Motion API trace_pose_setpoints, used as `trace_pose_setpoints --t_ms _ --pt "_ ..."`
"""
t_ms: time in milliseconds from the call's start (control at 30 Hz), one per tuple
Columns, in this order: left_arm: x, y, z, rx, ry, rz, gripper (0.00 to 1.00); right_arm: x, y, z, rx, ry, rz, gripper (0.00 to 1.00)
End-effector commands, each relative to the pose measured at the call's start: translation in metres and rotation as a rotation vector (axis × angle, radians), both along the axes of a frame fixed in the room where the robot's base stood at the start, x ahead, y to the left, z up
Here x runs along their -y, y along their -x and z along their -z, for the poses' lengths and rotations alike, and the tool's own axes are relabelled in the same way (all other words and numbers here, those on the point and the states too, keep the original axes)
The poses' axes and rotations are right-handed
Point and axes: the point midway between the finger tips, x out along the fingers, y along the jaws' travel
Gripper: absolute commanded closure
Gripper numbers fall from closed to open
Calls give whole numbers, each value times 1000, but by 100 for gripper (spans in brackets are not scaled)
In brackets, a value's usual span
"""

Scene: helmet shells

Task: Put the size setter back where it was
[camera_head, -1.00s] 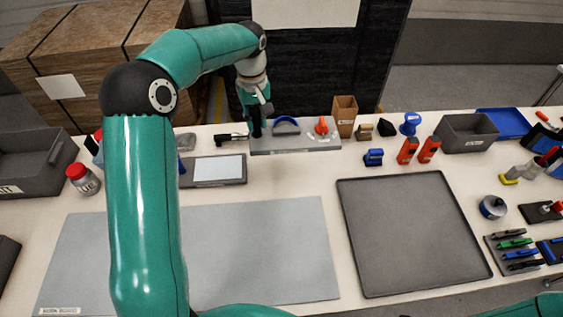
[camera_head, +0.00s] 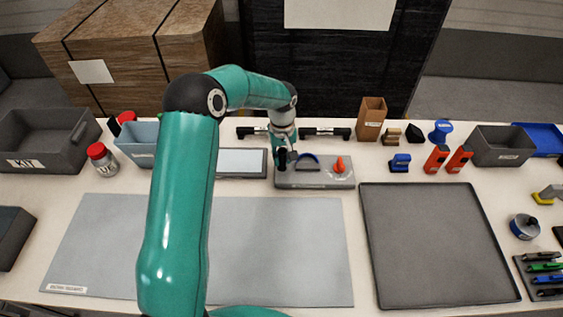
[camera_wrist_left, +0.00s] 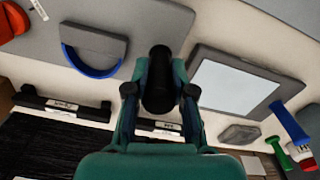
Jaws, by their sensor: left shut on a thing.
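The size setter, which I take to be the grey plate (camera_head: 325,181) with a blue arc and an orange knob, is right of the tablet-like panel (camera_head: 242,162). It lies at the mat's back edge; whether it rests fully on the table I cannot tell. My left gripper (camera_head: 284,160) is over the plate's left end, pointing down. In the left wrist view my left gripper (camera_wrist_left: 158,84) is shut on a black post standing at that end. The blue arc (camera_wrist_left: 92,68) is beside it. My right gripper is out of view.
Two black labelled bars (camera_head: 326,132) lie behind the plate, with a gap between them. A brown box (camera_head: 370,118) and small blocks stand to the right. A grey mat (camera_head: 290,240) and a dark tray (camera_head: 435,240) lie in front, both bare.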

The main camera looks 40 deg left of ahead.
Motion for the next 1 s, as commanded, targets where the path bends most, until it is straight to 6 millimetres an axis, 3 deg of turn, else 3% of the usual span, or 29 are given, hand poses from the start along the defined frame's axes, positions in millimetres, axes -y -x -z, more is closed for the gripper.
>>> trace_pose_setpoints --t_ms 67,400,433,567,1000 --pt "0 0 12 0 0 0 100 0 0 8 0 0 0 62" --pt "0 0 14 0 0 0 100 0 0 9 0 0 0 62" --pt "0 0 15 -1 -1 1 75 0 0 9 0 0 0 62" --pt "0 0 13 -1 -1 1 53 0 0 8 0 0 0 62" --pt "0 0 5 1 -1 0 52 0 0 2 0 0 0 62"
